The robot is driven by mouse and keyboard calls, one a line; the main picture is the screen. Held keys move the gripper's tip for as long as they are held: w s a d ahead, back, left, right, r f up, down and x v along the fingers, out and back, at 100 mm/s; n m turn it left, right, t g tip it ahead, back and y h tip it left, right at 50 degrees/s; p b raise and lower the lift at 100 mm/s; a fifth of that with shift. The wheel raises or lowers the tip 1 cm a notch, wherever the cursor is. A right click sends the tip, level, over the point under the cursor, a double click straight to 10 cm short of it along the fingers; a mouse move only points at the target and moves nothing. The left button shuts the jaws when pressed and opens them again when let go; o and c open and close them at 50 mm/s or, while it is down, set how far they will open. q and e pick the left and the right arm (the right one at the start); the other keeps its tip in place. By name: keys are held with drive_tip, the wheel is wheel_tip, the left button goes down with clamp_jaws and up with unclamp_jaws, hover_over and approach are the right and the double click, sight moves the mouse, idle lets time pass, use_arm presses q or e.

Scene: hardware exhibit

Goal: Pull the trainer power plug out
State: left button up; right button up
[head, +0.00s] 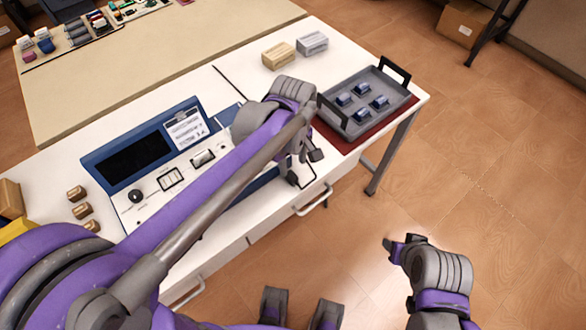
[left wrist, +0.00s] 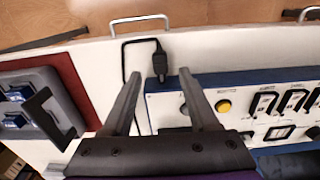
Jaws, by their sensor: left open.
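The trainer (head: 150,168) is a blue-framed console with a white panel on the white bench; its panel (left wrist: 240,105) fills the right of the left wrist view. A black power plug (left wrist: 159,60) with a black cord (left wrist: 124,62) lies beside the trainer's blue edge. My left gripper (head: 305,163) is over the trainer's right end. In the left wrist view its fingers (left wrist: 160,78) are open, with the plug seen between and just beyond the tips; I cannot tell their height above it. My right gripper (head: 398,245) is away from the bench, over the floor; its jaw gap is unclear.
A grey tray (head: 391,96) with several blue-grey parts sits on a red mat (head: 341,137) at the bench's right end. Tan (head: 278,55) and grey (head: 312,43) blocks stand behind. Drawer handles (head: 314,200) stick out from the bench front.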

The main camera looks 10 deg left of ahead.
use_arm(q)
drive_tip(key=shift+r, duration=2.4)
use_arm(e)
drive_tip(key=shift+r, duration=0.25)
use_arm(q)
drive_tip(key=m+t+p, duration=0.2)
drive_tip(key=m, duration=0.2)
approach(291, 178)
drive_tip(key=s+a+r, duration=0.2)
drive_tip(key=s+a, duration=0.2)
drive_tip(key=s+a+f+m+t+p, duration=0.1)
drive_tip(key=s+a+f+m+t, duration=0.2)
drive_tip(key=s+m, duration=0.3)
drive_tip(key=shift+s+a, duration=0.2)
drive_tip(key=shift+s, duration=0.3)
use_arm(e)
drive_tip(key=r, duration=0.2)
drive_tip(key=w+r, duration=0.1)
drive_tip(key=shift+r, duration=0.35)
use_arm(q)
drive_tip(key=shift+c, duration=0.6)
use_arm(e)
drive_tip(key=shift+c, duration=0.6)
use_arm(q)
drive_tip(key=shift+c, duration=0.2)
use_arm(e)
drive_tip(key=shift+w+a, duration=0.1)
